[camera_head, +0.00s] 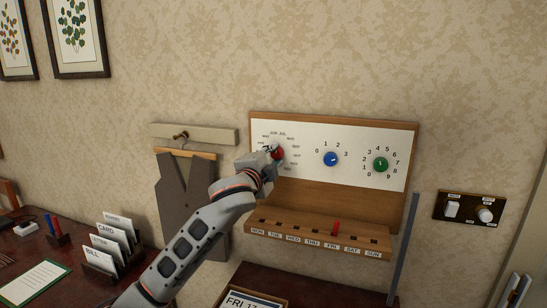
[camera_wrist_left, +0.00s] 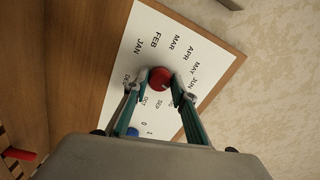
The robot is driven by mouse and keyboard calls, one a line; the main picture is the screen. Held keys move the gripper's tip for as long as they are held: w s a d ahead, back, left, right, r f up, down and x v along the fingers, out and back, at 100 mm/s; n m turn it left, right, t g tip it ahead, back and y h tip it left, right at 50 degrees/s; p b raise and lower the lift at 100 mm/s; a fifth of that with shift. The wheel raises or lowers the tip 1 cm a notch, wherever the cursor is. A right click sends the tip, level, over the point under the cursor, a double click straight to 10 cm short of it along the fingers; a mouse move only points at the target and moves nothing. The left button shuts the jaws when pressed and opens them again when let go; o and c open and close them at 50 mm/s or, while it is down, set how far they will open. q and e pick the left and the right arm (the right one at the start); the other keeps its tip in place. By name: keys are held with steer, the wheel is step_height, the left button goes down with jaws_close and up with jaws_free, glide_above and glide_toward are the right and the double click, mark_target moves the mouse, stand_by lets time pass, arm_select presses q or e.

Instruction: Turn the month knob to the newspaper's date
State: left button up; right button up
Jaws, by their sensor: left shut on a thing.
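The red month knob (camera_head: 278,153) sits at the left of the white board (camera_head: 345,185), inside a ring of month names. My left gripper (camera_head: 272,155) is shut on it, with a finger on either side. Which month the knob points to cannot be told. A printed sheet reading "FRI 17" (camera_head: 250,301) is cut off by the bottom edge; its month is not visible.
A blue knob (camera_head: 330,159) and a green knob (camera_head: 380,164) with number rings are right of the red one. A red peg (camera_head: 336,227) stands in the weekday ledge (camera_head: 300,227) near FRI. A grey garment (camera_head: 183,195) hangs left; a switch plate (camera_head: 469,208) is right.

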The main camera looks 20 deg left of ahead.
arm_select(q)
steer(key=o, duration=1.1)
steer(key=s, duration=1.2)
steer(key=shift+a, duration=0.2)
